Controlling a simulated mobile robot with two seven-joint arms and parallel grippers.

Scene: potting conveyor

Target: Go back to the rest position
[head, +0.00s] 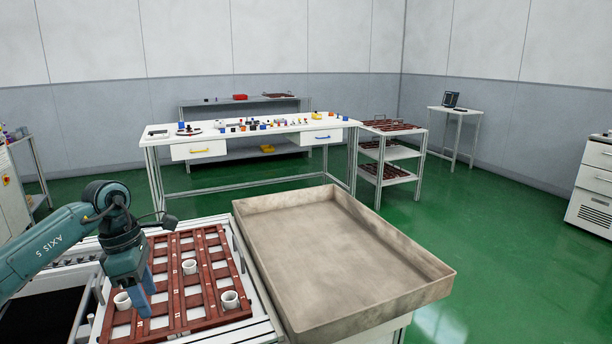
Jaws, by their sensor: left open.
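My left gripper (142,297) comes in from the left on a teal arm and points down over the red-brown slatted rack (203,273). Its jaws are open, with no pot visible between them. White pots stand in the rack: one (122,300) just left of the gripper, one (190,267) to its right and farther back, and one (230,299) near the right front. The gripper and arm hide part of the rack's left side. My right gripper is not in view.
A large, empty, shallow beige tray (340,260) stands right of the rack, its raised wall close by. A white workbench (255,133) with small coloured parts stands behind. A shelf cart (391,150) is at its right. Green floor is clear on the right.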

